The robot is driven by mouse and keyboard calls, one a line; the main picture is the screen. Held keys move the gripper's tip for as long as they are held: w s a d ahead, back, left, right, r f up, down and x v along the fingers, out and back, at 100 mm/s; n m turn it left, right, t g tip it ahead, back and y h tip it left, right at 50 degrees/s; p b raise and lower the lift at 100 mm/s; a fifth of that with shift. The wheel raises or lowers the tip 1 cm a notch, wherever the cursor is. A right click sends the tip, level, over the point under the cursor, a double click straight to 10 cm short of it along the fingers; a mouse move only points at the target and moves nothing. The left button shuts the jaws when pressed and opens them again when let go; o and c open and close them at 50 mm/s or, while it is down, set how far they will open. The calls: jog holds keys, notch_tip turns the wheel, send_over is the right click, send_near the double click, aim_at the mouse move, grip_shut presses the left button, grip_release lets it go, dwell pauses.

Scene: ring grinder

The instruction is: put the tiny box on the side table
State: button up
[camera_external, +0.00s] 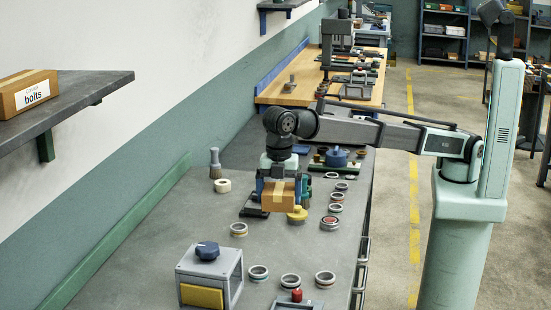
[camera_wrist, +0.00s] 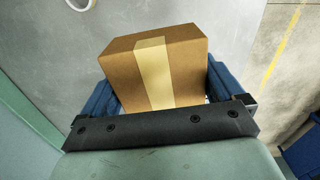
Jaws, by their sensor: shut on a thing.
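The tiny box (camera_external: 278,196) is a brown cardboard box with a pale tape strip. My gripper (camera_external: 278,184) is shut on it, with a blue finger on each side, above the grey workbench (camera_external: 165,225). In the wrist view the box (camera_wrist: 158,68) fills the middle between the blue fingers of my gripper (camera_wrist: 165,95). From these views I cannot tell how high the box is above the bench. I cannot tell for sure which surface is the side table; a wooden-topped table (camera_external: 345,88) stands behind the bench.
Several metal rings (camera_external: 290,282) lie along the right side. A brush (camera_external: 215,163) and a tape roll (camera_external: 222,186) are at the back left. A wall shelf (camera_external: 60,100) holds a bolts box (camera_external: 28,93).

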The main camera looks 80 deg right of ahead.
jog(key=w+d+m, duration=0.3)
jog(key=w+d, duration=1)
jog(key=d, duration=0.3)
jog(key=w+d+m, duration=0.2)
jog(key=w+d, duration=1)
jog(key=d, duration=0.3)
jog(key=w+d+m, duration=0.2)
jog(key=w+d, duration=0.1)
jog(key=d, duration=1)
jog(key=w+d+m, duration=0.1)
jog(key=w+d, duration=0.2)
jog(key=d, duration=1)
jog(key=w+d+m, duration=0.2)
jog(key=w+d, duration=0.1)
jog(key=d, duration=1)
jog(key=shift+f, duration=11.45)
jog(key=shift+f, duration=0.1)
jog(key=o, duration=0.8)
